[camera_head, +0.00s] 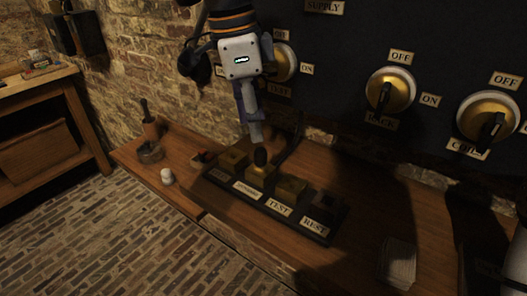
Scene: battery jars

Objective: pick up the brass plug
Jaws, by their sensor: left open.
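The brass plug (260,157) shows as a dark knob standing upright at a brass block in a dark labelled tray (265,208). Its lower part is hard to make out. My left gripper (256,136) points down just above the knob, with its fingertips close to it. It is open; whether it touches the knob cannot be told. My right gripper is not in view.
Brass blocks (291,186) sit in the tray beside labels reading TEST and REST. Brass switches (390,89) line the wall panel.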

